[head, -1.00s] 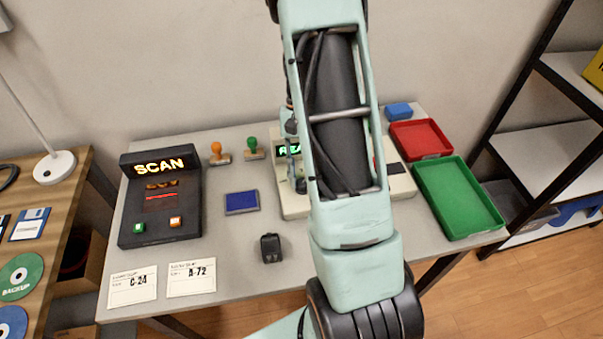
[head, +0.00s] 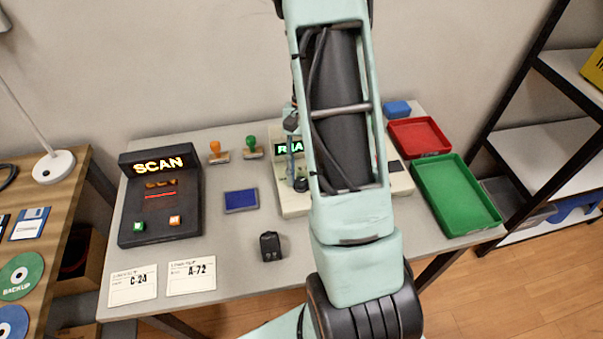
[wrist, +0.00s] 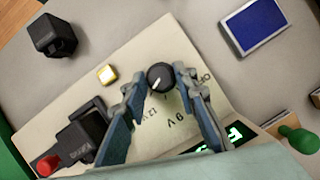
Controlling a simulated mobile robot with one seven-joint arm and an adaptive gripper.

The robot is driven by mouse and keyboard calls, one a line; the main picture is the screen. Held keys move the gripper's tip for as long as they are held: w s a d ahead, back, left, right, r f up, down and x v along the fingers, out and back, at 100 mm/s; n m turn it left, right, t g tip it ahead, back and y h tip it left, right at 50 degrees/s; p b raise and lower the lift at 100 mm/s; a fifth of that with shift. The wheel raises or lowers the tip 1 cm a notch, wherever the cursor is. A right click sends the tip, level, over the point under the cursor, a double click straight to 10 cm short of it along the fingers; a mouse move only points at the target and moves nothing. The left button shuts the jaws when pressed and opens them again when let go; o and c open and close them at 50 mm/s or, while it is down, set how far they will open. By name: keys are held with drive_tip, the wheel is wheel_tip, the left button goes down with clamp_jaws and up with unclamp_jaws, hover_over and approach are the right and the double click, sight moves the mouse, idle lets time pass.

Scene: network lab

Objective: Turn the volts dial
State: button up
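The volts dial is a round black knob with a white pointer mark; it shows whole in the wrist view (wrist: 160,77), with OFF, 9V and 12V printed beside it. It sits on the pale panel of the beige power unit (head: 293,208). My gripper (wrist: 160,80) is open, with one blue-grey finger on each side of the dial and the tips close to its edges. Contact is not clear. In the head view my arm hides part of the unit and most of my gripper. The unit's green-lettered display (head: 288,149) is partly covered.
A black block (head: 270,247), blue pad (head: 241,201) and green-handled stamp (head: 252,148) stand nearby. Red (head: 420,138) and green trays (head: 456,195) lie right.

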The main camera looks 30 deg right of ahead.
drive_tip(key=shift+o, duration=1.2)
drive_tip(key=v, duration=1.2)
